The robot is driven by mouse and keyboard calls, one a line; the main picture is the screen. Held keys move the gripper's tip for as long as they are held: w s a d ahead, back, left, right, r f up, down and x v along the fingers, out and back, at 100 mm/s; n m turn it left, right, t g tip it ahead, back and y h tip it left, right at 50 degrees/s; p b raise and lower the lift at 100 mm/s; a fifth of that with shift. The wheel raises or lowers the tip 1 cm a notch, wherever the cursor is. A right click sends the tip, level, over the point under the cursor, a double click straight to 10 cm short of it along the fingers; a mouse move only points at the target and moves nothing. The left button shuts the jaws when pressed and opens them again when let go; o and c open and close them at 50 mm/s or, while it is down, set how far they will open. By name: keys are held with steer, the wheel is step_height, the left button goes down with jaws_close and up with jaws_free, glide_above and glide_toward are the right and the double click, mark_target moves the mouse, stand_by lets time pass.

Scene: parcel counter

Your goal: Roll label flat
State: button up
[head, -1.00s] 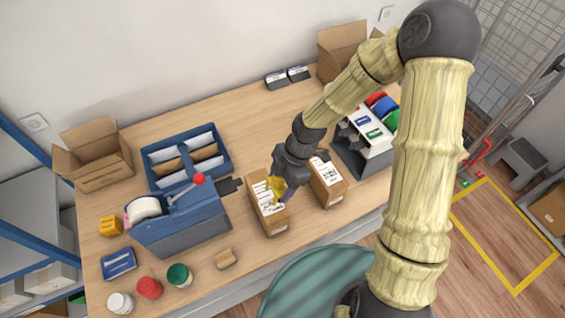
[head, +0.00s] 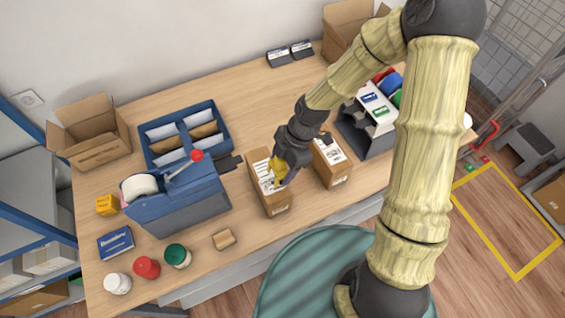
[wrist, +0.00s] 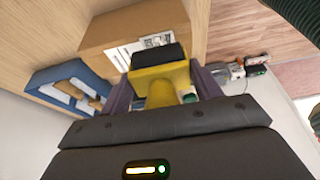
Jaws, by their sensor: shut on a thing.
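My gripper (head: 285,172) is shut on a yellow hand roller (wrist: 158,88) with a black roller head (wrist: 159,56). In the head view the yellow tool (head: 278,167) is over the left of two cardboard parcels (head: 277,203). That parcel has a white label (head: 264,176) with dark print on top. The label also shows in the wrist view (wrist: 122,55), partly hidden behind the roller head. I cannot tell whether the roller touches the label or whether the label's edges lie flat.
A second labelled parcel (head: 334,172) stands close on the right. A blue dispenser (head: 180,208) with a red-knobbed lever and a blue sorting tray (head: 218,118) are on the left. A small wooden block (head: 223,239) and several jars are near the front edge.

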step_height(320, 180, down, 2)
steer(key=shift+b, duration=0.5)
steer(key=shift+d, duration=0.1)
steer(key=shift+s+d, duration=0.35)
steer(key=shift+s, duration=0.35)
steer(key=shift+f+b, duration=0.35)
steer(key=shift+f, duration=0.2)
stand_by(0.4)
steer(key=shift+s+a, duration=0.5)
steer(key=shift+a, duration=0.25)
steer(key=shift+s+a+b, duration=0.3)
steer(key=shift+s+a, duration=0.15)
steer(key=shift+a, duration=0.3)
